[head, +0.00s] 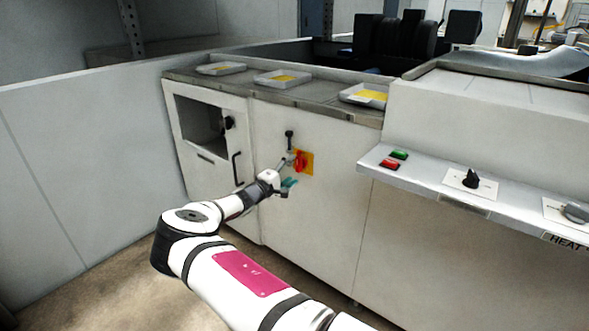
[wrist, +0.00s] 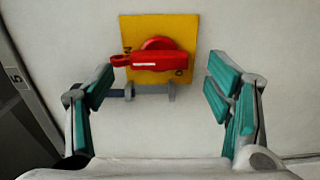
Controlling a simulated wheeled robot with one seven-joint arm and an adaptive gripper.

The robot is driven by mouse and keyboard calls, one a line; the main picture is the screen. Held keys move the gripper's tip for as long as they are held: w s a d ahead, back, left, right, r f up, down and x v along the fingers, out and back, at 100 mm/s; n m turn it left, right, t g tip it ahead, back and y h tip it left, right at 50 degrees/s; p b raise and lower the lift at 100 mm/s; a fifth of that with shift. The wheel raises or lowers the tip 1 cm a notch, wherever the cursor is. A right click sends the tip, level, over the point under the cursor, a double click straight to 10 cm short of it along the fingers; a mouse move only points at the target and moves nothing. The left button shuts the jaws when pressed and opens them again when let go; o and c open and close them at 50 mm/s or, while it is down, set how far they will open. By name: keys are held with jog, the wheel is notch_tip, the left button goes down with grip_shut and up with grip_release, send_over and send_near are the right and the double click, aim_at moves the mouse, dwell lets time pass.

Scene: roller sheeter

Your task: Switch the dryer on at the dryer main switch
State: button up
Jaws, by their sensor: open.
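The dryer main switch is a red rotary handle (head: 300,161) on a yellow plate (head: 309,168), on the white cabinet front. In the wrist view the red handle (wrist: 153,61) lies nearly level across the yellow plate (wrist: 129,31), its long end to the left. Parts of letters show on the plate; I cannot read them fully. My gripper (head: 290,171) is in front of the switch. Its teal-padded fingers (wrist: 160,80) are spread wide, on either side of the handle and apart from it. Nothing is between the pads.
A black knob-ended lever (head: 289,139) stands above the switch. An open compartment (head: 200,126) and a black door handle (head: 237,168) are to the left. A control ledge with a green button (head: 399,155), a red button (head: 389,164) and a black rotary knob (head: 471,179) juts out right.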

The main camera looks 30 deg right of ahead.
jog(key=v, duration=0.9)
dwell(0.5)
